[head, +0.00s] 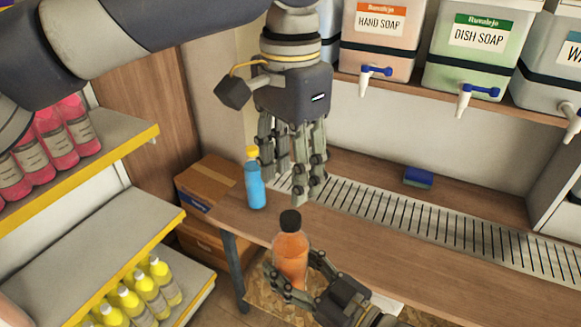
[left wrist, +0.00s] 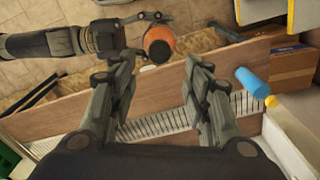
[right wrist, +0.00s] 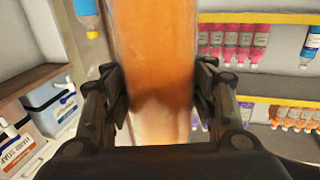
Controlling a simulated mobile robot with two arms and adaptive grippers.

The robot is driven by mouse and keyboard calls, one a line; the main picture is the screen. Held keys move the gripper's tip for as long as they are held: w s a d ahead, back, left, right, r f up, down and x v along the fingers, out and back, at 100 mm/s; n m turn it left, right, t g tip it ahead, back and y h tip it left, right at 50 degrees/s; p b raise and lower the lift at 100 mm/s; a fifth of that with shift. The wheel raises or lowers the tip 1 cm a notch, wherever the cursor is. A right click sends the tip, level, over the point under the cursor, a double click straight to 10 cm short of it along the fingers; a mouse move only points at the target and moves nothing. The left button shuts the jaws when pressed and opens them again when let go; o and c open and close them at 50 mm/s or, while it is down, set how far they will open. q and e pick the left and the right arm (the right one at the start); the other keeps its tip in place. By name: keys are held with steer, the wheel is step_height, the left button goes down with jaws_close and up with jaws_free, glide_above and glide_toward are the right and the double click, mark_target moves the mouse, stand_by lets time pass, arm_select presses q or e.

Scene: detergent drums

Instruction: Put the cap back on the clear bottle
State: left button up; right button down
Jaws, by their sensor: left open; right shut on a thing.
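The clear bottle (head: 291,258) holds orange liquid and stands about upright in the head view. A black cap (head: 290,220) sits on its mouth; I cannot tell whether it is tight. My right gripper (head: 293,279) is shut around the bottle's lower body, in front of the counter edge. In the right wrist view the bottle (right wrist: 155,60) fills the space between the fingers. My left gripper (head: 292,172) is open and empty, pointing down, above and behind the cap. In the left wrist view the bottle (left wrist: 160,38) shows beyond the open fingers.
A blue bottle with a yellow top (head: 255,186) stands at the counter's left end, close to my left gripper. The wooden counter (head: 400,235) has a slotted drain (head: 420,222) and a blue sponge (head: 418,177). Soap drums with taps (head: 467,97) overhang behind. Bottle shelves (head: 90,240) stand left.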

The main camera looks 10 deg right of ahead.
mark_target(291, 217)
arm_select(q)
steer(key=shift+f, duration=4.05)
jaws_close()
steer(key=shift+o, duration=0.5)
jaws_free()
